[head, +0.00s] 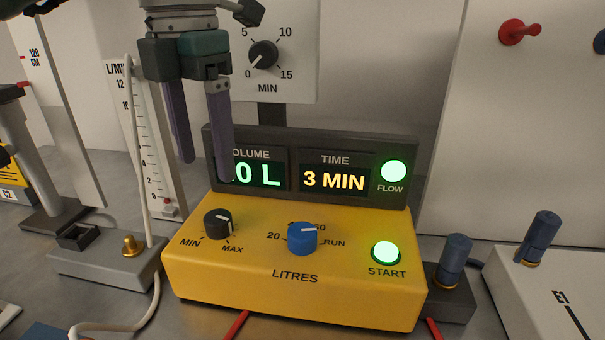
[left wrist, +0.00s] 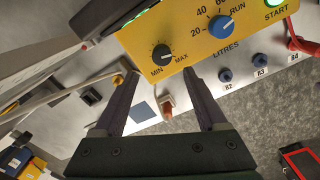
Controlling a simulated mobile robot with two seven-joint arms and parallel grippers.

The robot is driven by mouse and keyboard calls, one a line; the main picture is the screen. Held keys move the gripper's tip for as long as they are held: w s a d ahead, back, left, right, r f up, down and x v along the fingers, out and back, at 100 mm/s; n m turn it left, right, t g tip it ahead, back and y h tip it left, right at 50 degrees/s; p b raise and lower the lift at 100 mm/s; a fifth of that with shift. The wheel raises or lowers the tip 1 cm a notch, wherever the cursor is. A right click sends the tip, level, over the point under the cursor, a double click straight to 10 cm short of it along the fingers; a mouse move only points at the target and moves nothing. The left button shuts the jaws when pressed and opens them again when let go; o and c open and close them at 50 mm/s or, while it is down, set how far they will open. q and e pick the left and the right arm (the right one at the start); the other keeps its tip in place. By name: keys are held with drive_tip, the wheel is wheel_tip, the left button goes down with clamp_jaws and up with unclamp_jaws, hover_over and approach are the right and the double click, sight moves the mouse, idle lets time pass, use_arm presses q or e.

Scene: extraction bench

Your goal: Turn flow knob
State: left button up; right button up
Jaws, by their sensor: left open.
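The black MIN–MAX knob (head: 217,223) is on the left of the yellow control box (head: 330,290), its white mark toward the upper right. It also shows in the left wrist view (left wrist: 161,56), between and beyond the fingertips. My left gripper (head: 207,170) is open and empty, fingers pointing down, above the knob and apart from it. One finger covers part of the VOLUME display. The blue LITRES knob (head: 302,240) is right of the black knob. The display reads 3 MIN, and the FLOW lamp (head: 394,171) is lit green.
The green START button (head: 386,252) is lit. A flow tube scale (head: 147,140) with a white hose stands close left of the box. A timer dial (head: 263,54) is behind. Blue-capped posts (head: 454,255) stand to the right.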

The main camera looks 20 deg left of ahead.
sight(218, 216)
use_arm(q)
wheel_tip(218, 216, down, 8)
drive_tip(key=shift+d+f, duration=0.15)
drive_tip(key=shift+f, duration=0.05)
clamp_jaws()
idle(0.7)
